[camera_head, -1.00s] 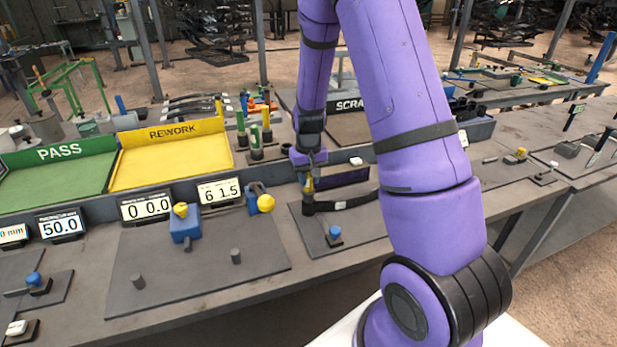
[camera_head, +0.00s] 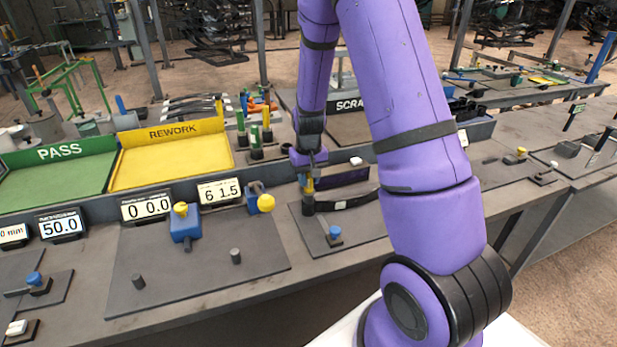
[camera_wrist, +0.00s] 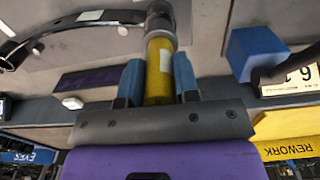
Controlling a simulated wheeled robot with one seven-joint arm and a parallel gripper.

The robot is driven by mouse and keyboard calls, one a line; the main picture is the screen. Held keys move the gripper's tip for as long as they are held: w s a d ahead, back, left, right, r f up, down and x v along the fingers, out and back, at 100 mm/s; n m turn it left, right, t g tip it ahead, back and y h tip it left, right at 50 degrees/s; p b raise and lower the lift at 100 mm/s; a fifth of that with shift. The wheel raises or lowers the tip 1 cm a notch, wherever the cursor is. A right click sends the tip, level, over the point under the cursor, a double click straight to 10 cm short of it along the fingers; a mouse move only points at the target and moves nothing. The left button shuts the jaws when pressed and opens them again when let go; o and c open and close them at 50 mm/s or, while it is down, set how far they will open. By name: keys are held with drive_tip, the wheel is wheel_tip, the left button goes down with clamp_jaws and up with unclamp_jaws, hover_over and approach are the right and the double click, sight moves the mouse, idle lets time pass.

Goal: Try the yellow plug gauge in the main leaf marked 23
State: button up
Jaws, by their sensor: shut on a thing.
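My gripper (camera_wrist: 158,82) has its two blue fingers shut on the yellow plug gauge (camera_wrist: 155,62), which has a pale label. In the head view my gripper (camera_head: 308,182) holds the gauge (camera_head: 309,187) with its dark end down at the left end of a dark curved leaf (camera_head: 362,200). The leaf (camera_wrist: 48,27) also shows in the wrist view, with its right end at the gauge's dark tip. I cannot tell whether the tip is inside the leaf's eye. The leaf carries a small white label, too small to read.
A blue block with a yellow knob (camera_head: 181,210) and a display reading 61.5 (camera_head: 219,190) stand left of the leaf. Behind are the yellow REWORK tray (camera_head: 170,170) and green PASS tray (camera_head: 55,185). A blue-knobbed post (camera_head: 335,233) stands in front of the leaf.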

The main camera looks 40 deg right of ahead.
drive_tip(key=shift+r, duration=0.1)
idle(0.6)
drive_tip(key=shift+r, duration=1.4)
drive_tip(key=shift+r, duration=0.1)
drive_tip(key=shift+r, duration=1.9)
